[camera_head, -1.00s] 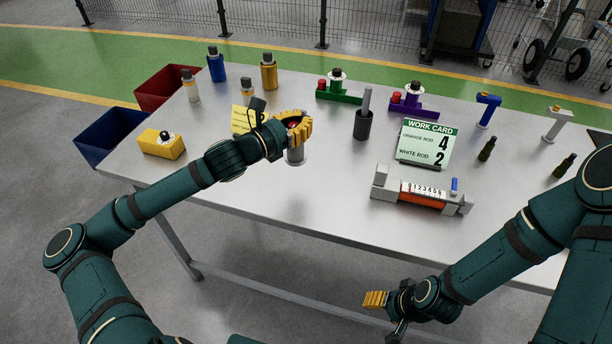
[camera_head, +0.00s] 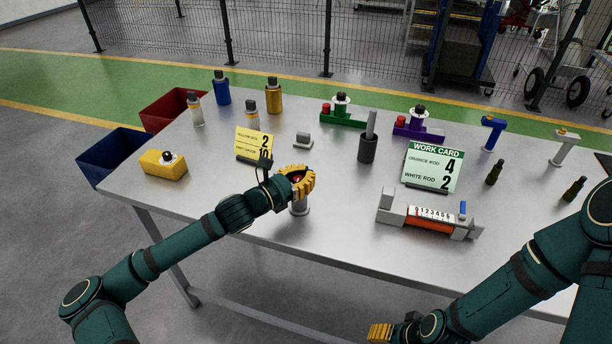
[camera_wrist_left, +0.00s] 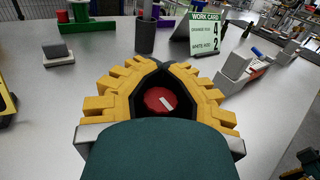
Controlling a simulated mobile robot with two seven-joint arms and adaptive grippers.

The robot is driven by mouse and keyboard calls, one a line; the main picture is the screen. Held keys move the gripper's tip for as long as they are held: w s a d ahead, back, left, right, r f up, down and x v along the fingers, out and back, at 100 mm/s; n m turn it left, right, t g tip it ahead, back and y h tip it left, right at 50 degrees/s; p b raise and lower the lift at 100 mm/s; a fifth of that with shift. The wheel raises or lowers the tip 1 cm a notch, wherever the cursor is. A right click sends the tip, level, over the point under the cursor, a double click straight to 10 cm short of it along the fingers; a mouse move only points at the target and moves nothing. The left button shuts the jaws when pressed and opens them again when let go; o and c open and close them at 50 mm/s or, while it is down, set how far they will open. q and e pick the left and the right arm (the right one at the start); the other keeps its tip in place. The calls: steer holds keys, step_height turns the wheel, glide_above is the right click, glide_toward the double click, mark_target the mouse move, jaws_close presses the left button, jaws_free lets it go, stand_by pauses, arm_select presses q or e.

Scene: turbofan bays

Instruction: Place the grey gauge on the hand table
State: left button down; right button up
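My left gripper (camera_head: 298,180) has its yellow fingers closed around a grey cylinder (camera_head: 300,207) with a wider foot and a red top, which I take for the grey gauge. In the left wrist view the red top with a white mark (camera_wrist_left: 160,101) shows between the fingers (camera_wrist_left: 160,95). The cylinder is upright over the front part of the metal table (camera_head: 345,234); I cannot tell whether its foot touches the table. My right gripper (camera_head: 380,333) is at the bottom edge, below the table front, partly cut off.
A small grey block (camera_head: 303,142) and a yellow card (camera_head: 254,144) stand behind the left gripper. A dark cup with a rod (camera_head: 368,148), a work card (camera_head: 432,167) and a counter device (camera_head: 430,219) are to the right. The front middle is clear.

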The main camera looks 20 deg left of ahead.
arm_select(q)
steer(key=shift+f, duration=0.1)
steer(key=c, duration=1.5)
jaws_free()
steer(key=o, duration=0.4)
steer(key=shift+c, duration=0.2)
steer(key=shift+s+a, duration=0.15)
steer(key=p+v, duration=0.1)
steer(key=v, duration=1)
steer(key=shift+s+p, duration=0.25)
steer(key=shift+p, duration=0.15)
steer(key=shift+a, duration=0.1)
